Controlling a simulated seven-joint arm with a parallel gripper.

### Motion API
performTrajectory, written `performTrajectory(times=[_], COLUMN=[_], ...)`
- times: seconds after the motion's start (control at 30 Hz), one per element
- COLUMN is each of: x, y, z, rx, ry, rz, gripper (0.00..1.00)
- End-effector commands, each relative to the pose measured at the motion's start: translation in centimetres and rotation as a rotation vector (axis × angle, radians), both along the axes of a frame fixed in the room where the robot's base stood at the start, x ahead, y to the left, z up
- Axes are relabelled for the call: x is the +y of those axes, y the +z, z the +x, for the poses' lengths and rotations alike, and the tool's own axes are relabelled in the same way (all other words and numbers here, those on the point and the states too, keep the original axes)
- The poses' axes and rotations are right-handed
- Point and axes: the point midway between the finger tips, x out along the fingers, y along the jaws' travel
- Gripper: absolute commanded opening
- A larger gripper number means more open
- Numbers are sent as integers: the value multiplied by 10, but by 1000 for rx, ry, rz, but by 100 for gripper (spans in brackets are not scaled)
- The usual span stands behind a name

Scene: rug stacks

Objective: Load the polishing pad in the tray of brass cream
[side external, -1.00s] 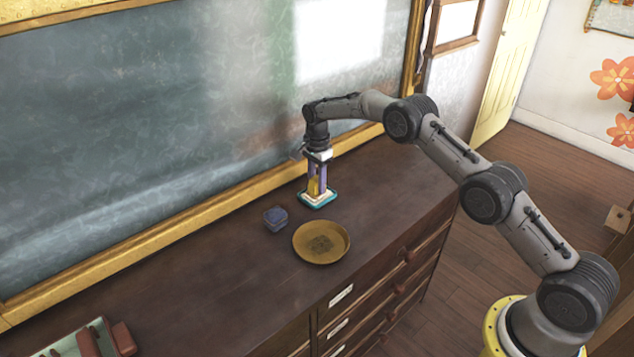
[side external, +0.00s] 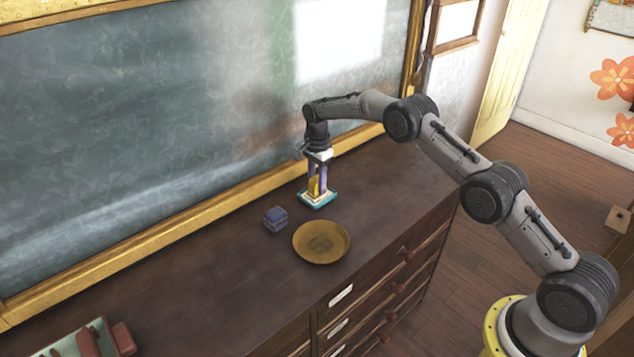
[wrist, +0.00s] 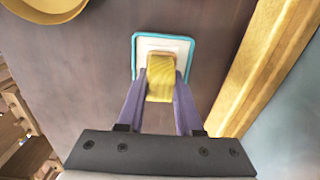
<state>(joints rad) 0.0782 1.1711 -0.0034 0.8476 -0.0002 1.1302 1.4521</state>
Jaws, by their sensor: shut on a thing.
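The polishing pad has a yellow handle (wrist: 160,78) on a white base with a teal edge (side external: 317,199). Its base also shows in the wrist view (wrist: 185,44). My gripper (side external: 317,184) points down with its two purple fingers shut on the yellow handle, one on each side. The pad is level, at or just above the dresser top; I cannot tell whether it touches. The tray (side external: 321,243) is a round, shallow, brass-coloured dish in front of the pad, with a darker patch in its middle. Part of its rim shows in the wrist view (wrist: 76,14).
A small blue box-like item (side external: 275,219) sits left of the pad, close to the tray. A green tray with reddish-brown items (side external: 88,342) lies at the front left. The chalkboard's gold frame (side external: 215,208) borders the dresser top (side external: 190,285), which is mostly clear.

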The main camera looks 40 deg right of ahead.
Motion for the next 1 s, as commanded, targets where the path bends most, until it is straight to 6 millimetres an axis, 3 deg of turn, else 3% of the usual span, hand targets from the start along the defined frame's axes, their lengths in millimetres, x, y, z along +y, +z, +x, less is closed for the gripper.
performTrajectory(times=[0.7,1.0], x=[0,0], y=[65,70], z=[2,1], rx=[-6,-5], ry=[0,0], rz=[-1,-1], gripper=[0,0])
